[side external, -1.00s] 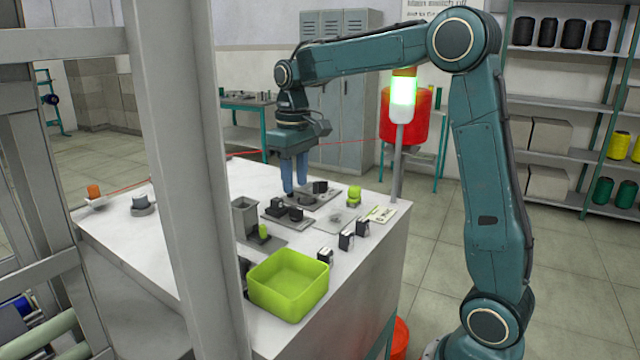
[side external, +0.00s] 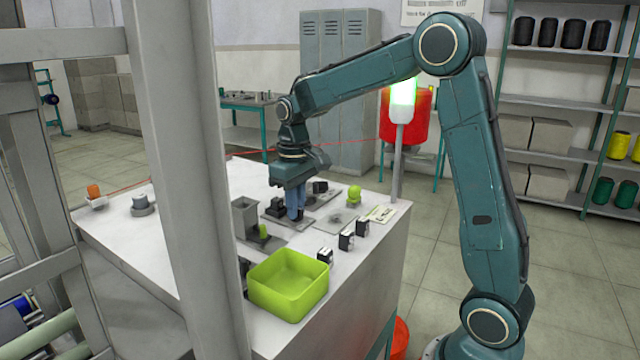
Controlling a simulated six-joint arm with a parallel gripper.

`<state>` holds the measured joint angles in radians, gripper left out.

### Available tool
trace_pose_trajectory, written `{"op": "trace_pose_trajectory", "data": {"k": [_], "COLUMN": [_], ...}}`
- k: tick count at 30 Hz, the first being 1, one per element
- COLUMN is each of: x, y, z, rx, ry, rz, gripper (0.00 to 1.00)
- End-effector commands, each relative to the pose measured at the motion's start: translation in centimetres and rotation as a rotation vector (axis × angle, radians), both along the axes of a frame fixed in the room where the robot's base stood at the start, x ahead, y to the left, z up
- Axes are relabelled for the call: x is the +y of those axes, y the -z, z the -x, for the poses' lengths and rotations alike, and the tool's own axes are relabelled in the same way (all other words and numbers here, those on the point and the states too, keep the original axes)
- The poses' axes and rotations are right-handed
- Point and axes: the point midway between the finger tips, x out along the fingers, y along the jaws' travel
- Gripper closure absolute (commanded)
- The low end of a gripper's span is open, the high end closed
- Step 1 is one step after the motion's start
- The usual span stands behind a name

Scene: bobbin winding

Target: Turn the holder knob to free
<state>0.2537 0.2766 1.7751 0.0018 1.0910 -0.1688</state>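My gripper (side external: 295,215) points down with its blue fingers low over a grey plate (side external: 272,222) on the white table. The fingers stand right beside a dark block (side external: 277,207) on that plate. They cover the spot where a small dark part showed earlier; whether they touch or grip it cannot be told. I cannot pick out the holder knob for certain, nor how it is turned. A second dark block (side external: 320,187) sits on another grey plate behind the fingers.
A lime bin (side external: 289,285) stands at the front. A grey open box (side external: 245,217) and a small lime piece (side external: 263,231) are left of my gripper. A lime figure-like part (side external: 354,194) stands at the right. Several small black-and-white blocks (side external: 347,240) line the right side.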

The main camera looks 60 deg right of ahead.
Motion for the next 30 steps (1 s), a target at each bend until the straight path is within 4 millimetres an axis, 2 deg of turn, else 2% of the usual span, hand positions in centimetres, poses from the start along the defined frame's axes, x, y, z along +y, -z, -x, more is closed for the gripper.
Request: {"op": "trace_pose_trajectory", "data": {"k": [2, 17, 30], "x": [0.0, 0.01, 0.0], "y": [-0.02, -0.06, -0.07], "z": [-0.01, -0.03, -0.08], "rx": [0.0, -0.001, -0.003], "ry": [0.0, 0.061, 0.366], "rz": [0.0, 0.0, 0.0], "gripper": [1.0, 1.0, 1.0]}}
